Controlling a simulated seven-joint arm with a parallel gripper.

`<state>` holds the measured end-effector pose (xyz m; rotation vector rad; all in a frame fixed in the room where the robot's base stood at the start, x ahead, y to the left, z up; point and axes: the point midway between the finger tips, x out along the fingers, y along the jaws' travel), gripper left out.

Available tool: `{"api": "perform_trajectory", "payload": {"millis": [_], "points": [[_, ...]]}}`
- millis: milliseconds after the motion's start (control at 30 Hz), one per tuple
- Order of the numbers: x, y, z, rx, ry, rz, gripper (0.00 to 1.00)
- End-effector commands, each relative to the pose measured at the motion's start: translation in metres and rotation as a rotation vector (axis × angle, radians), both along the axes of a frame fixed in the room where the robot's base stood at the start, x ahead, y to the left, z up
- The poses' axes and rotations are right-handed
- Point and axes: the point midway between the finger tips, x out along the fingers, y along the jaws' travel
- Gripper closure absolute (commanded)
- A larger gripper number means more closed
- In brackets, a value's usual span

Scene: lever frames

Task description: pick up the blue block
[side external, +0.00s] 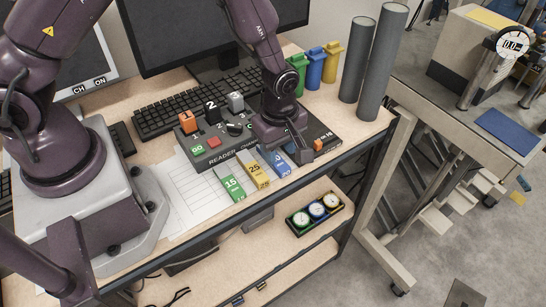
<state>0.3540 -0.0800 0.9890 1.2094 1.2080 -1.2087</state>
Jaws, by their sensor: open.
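The blue block (279,163) lies at the front edge of the desk, at the right end of a row with a green block (230,184) marked 15 and a yellow block (255,171) marked 25. My gripper (290,152) is low, pointing down over the far end of the blue block, and covers part of it. The gripper is open. Whether its fingers straddle the block or touch it cannot be told from this view.
A dark reader board (222,155) with numbered blocks and buttons lies behind the row, close to my gripper. A keyboard (190,105), coloured bins (314,68) and two tall grey cylinders (383,62) stand farther back. A paper sheet (188,190) lies left of the row.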

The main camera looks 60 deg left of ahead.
Motion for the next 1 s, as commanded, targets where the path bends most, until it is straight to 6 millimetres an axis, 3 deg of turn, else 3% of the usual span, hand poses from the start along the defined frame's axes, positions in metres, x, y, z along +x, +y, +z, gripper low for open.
{"api": "perform_trajectory", "payload": {"millis": [233,567,733,1000], "points": [[0.002,0.001,-0.037,0.001,0.003,0.001,0.57],[0.002,0.0,-0.044,0.0,0.001,-0.001,0.57],[0.002,0.0,-0.043,0.0,0.001,-0.001,0.96],[0.002,0.0,-0.043,0.0,0.0,-0.001,1.0]]}}
